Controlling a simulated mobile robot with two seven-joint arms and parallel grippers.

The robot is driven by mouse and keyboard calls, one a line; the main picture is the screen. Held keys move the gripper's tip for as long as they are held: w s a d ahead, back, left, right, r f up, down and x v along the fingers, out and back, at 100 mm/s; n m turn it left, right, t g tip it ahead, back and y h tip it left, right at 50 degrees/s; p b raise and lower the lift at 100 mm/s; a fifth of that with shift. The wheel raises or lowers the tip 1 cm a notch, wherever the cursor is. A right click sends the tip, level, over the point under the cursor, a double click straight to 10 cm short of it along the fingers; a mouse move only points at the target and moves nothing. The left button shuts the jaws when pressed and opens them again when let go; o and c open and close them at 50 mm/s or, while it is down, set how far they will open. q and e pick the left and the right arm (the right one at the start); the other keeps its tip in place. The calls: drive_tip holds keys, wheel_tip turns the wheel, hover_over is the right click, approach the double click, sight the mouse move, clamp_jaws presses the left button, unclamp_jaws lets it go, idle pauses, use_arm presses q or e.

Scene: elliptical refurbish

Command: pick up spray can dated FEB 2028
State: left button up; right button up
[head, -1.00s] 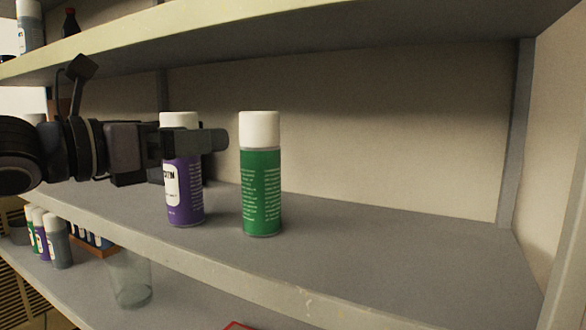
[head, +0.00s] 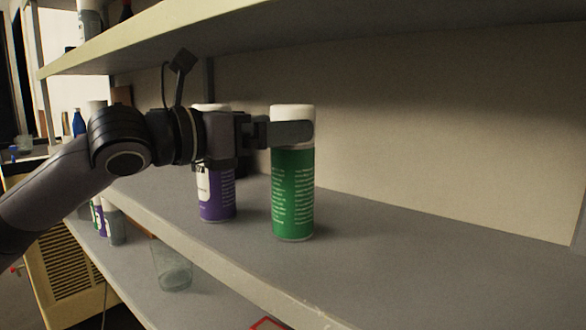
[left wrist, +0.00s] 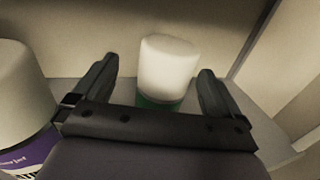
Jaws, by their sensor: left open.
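A green spray can (head: 293,195) with a white cap stands upright on the middle shelf. A purple spray can (head: 217,195) with a white cap stands to its left, partly hidden behind my arm. No date is readable on either can. My left gripper (head: 292,133) is at cap height at the green can, one finger crossing in front of its cap. In the left wrist view the green can's white cap (left wrist: 167,68) lies between the two spread, empty fingers, and the purple can (left wrist: 22,110) is outside them at left. My right gripper is not in view.
The shelf (head: 400,260) is clear right of the green can. Another shelf (head: 300,30) hangs above the arm. The lower shelf holds a clear glass (head: 172,268) and more cans (head: 112,222) at left.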

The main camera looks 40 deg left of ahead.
use_arm(q)
drive_tip(key=shift+d+p+x, duration=0.15)
drive_tip(key=shift+p+x, duration=0.25)
drive_tip(key=shift+x, duration=0.85)
drive_tip(key=shift+d+p+x, duration=0.2)
drive_tip(key=shift+p+x, duration=0.2)
drive_tip(key=shift+x, duration=0.85)
drive_tip(key=shift+s, duration=0.15)
drive_tip(key=c, duration=1.7)
clamp_jaws()
drive_tip(key=shift+r, duration=0.1)
